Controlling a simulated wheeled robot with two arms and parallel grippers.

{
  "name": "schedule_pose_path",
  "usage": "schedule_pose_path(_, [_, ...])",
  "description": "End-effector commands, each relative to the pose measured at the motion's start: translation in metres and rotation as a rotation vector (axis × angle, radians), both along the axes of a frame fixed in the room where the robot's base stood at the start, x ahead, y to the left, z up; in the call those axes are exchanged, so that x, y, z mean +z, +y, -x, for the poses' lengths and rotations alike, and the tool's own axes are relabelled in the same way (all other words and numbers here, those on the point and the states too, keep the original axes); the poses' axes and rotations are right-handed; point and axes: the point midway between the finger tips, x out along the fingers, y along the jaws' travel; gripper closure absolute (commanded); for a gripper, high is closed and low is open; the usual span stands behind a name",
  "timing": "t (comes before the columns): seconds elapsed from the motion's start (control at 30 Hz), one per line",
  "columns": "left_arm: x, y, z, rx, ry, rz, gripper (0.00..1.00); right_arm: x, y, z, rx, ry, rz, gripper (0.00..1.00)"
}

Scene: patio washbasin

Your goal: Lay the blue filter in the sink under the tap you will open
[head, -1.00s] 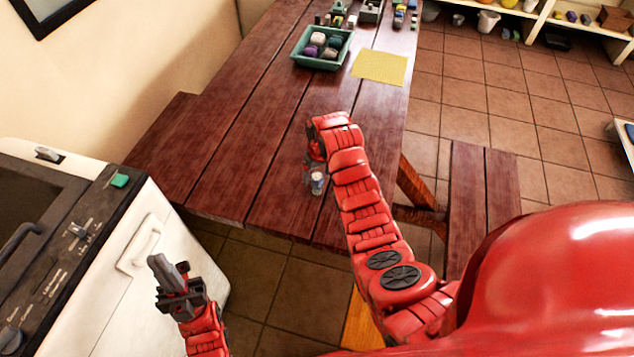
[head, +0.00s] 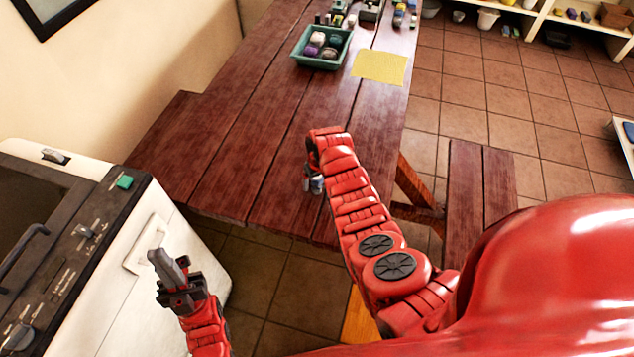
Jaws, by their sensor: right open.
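My left gripper (head: 168,268) is raised in front of the white machine, away from the table. It is seen side-on, so its jaw gap does not show. No sink or tap is in view.
The dark red plank table (head: 230,150) is largely clear in the middle. A green tray (head: 297,50) with several round items and a yellow cloth (head: 380,66) lie farther back. The white machine (head: 130,285) stands at left, a bench (head: 480,190) at right.

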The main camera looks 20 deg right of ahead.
Motion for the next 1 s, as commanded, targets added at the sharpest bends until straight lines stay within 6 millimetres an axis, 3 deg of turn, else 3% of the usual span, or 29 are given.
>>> schedule_pose_path(0.07, [-0.0001, 0.0, 0.0, 0.0, 0.0, 0.0, 1.0, 0.0, 0.0, 0.0, 0.0, 0.0, 0.0, 0.19])
schedule_pose_path(0.5, [0.0, 0.0, 0.0, 0.0, 0.0, 0.0, 1.0, 0.0002, 0.0, -0.0001, 0.0, 0.0, 0.0, 0.98])
schedule_pose_path(1.0, [-0.0039, 0.0, -0.0001, 0.0, 0.0, 0.0, 1.0, 0.0042, -0.0002, -0.0009, 0.0, -0.002, 0.0, 1.0])
